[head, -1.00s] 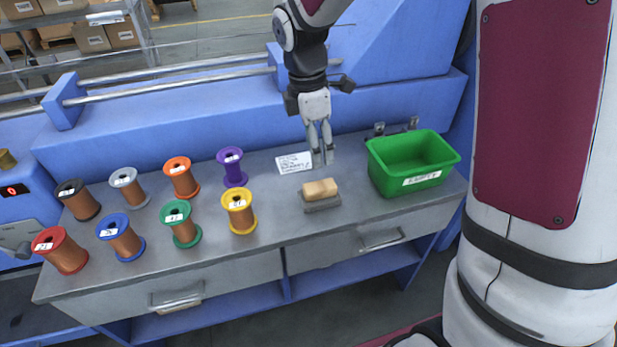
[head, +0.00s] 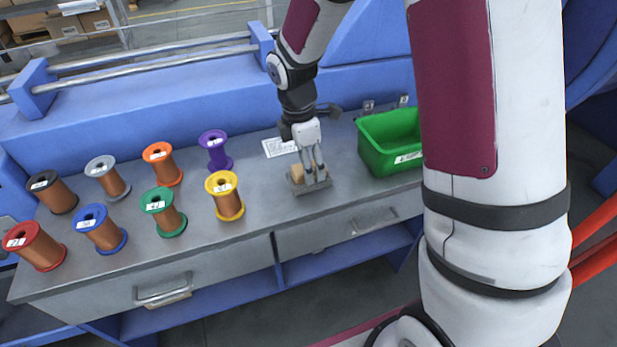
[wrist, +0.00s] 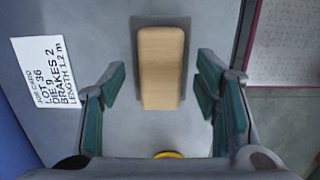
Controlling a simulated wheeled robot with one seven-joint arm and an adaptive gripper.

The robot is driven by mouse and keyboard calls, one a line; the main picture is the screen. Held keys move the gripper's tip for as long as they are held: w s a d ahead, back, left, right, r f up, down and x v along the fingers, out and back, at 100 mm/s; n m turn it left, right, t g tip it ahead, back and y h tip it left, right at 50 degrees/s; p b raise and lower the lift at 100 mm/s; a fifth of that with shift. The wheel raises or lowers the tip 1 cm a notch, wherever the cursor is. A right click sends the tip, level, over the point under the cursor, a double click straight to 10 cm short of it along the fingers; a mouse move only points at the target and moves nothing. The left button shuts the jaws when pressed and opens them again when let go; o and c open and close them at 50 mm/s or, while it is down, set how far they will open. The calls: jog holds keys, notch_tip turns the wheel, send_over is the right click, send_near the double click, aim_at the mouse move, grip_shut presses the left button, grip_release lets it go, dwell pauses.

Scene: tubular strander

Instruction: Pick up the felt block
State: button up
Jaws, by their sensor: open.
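The felt block (wrist: 161,68) is a tan block with rounded edges. It lies on a small grey tray (wrist: 187,24) on the bench. In the head view the felt block (head: 298,173) is partly hidden by my gripper (head: 314,170), whose fingers reach down over the tray (head: 311,189). In the wrist view my gripper (wrist: 161,100) is open, with one finger on each side of the line of the block. The block lies between and beyond the fingertips. I see no finger touching it.
A green bin (head: 384,158) stands right of the tray, partly hidden by my arm. A yellow-rimmed spool (head: 226,196) and several other spools stand to the left. A white job card (head: 279,147) lies behind the tray. The bench front has drawers with handles (head: 163,290).

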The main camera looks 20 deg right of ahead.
jog(key=shift+d+f, duration=0.1)
jog(key=shift+f, duration=0.75)
grip_shut()
jog(key=shift+r, duration=0.15)
jog(key=shift+r, duration=0.5)
jog(key=r, duration=0.1)
jog(key=s+r+p, duration=0.1)
jog(key=shift+r, duration=0.35)
jog(key=s+r+p, duration=0.1)
jog(key=s+p, duration=0.1)
jog(key=s, duration=1.3)
jog(key=shift+r, duration=0.1)
